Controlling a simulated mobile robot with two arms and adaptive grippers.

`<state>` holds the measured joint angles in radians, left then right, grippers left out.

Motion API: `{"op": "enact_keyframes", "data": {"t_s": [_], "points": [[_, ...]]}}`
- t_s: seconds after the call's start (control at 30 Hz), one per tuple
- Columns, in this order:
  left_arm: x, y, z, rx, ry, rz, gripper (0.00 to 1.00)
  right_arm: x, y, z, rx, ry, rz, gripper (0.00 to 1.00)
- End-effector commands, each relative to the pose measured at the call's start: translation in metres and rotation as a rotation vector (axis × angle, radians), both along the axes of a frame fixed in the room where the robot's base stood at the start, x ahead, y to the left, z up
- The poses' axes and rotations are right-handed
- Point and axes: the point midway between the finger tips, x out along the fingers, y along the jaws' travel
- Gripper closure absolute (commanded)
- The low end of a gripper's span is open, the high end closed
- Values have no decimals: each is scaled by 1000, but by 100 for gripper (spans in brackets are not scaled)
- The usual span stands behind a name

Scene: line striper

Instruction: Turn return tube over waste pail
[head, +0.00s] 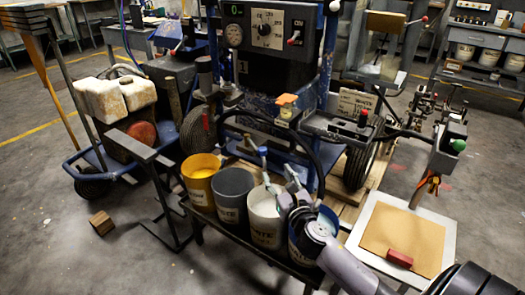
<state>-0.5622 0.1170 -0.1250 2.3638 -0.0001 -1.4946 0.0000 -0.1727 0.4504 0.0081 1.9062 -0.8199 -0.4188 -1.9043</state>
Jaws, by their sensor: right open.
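My right gripper (277,186) comes in from the lower right, over the row of pails, and is open. Its fingers are close to a thin pale tube with a blue top (263,153), which stands over the white pail (264,222). This may be the return tube; I cannot tell if the fingers touch it. A yellow pail (201,184), a grey pail (232,197) and a blue-edged pail (330,219) share the rack. My wrist hides part of the last. I cannot tell which is the waste pail. My left gripper is not in view.
The striper's control panel (267,28) and blue frame stand behind the pails, with a black curved hose (312,150) close to the gripper. A cart with white jugs (103,98) is at left. A board with a red block (399,258) lies at right. A wooden block (101,222) is on the floor.

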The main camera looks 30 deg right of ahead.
Motion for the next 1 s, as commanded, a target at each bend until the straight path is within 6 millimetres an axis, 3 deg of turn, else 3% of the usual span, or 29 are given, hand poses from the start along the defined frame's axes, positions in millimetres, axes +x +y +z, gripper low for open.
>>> {"op": "enact_keyframes", "data": {"t_s": [0.3,0.6,0.8,1.0], "points": [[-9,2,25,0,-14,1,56,63,-18,0,2,-3,-2,55],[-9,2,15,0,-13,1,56,115,-31,-1,5,-2,-3,55],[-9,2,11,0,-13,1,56,135,-36,-1,5,0,-2,55],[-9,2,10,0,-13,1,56,141,-38,-1,4,1,-1,55]]}}
